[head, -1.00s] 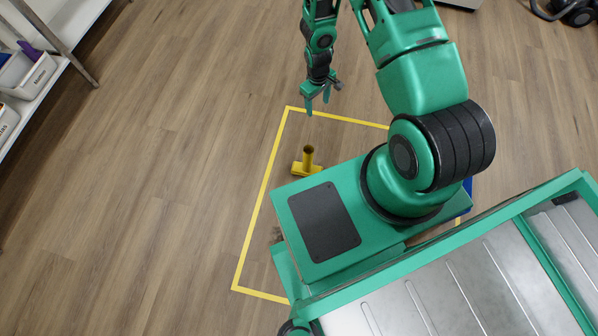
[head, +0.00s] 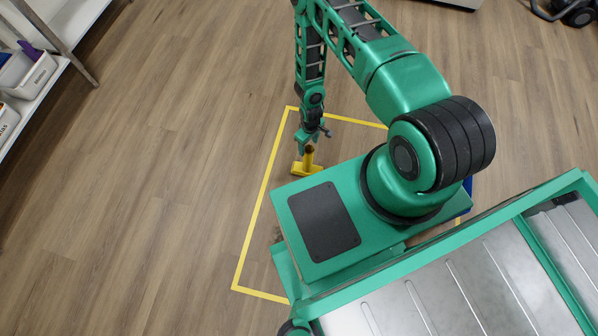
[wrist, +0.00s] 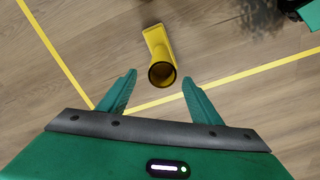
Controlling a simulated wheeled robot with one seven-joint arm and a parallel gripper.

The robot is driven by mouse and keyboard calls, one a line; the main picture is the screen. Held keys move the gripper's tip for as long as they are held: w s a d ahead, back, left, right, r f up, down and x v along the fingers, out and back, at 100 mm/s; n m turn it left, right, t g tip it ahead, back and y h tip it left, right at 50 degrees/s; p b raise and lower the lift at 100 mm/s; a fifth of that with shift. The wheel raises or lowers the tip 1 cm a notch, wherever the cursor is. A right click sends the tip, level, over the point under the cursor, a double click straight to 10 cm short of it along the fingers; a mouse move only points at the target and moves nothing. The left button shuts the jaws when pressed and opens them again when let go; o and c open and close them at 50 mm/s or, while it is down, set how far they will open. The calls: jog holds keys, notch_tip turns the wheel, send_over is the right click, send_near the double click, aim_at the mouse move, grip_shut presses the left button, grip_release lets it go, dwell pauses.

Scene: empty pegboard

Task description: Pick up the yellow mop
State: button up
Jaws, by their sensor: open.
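The yellow mop (head: 308,167) stands on the wooden floor inside the yellow tape outline, beside my base. It has a flat yellow foot and a short upright tube with a dark open top. In the wrist view the mop (wrist: 157,45) is ahead of my gripper (wrist: 158,92), with the tube's round end close to the gap between the fingertips. My gripper (head: 307,143) is open and empty. In the head view it overlaps the top of the tube; I cannot tell whether it touches.
Yellow tape (head: 262,205) marks a rectangle on the floor. A shelf with white bins (head: 35,75) stands at the upper left. The floor (head: 170,180) left of the tape is clear. A dark object (head: 575,12) lies at the far upper right.

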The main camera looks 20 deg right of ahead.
aim_at(308, 151)
jog(key=shift+a+f, duration=0.15)
jog(key=shift+f, duration=2.55)
jog(key=shift+c, duration=0.7)
grip_shut()
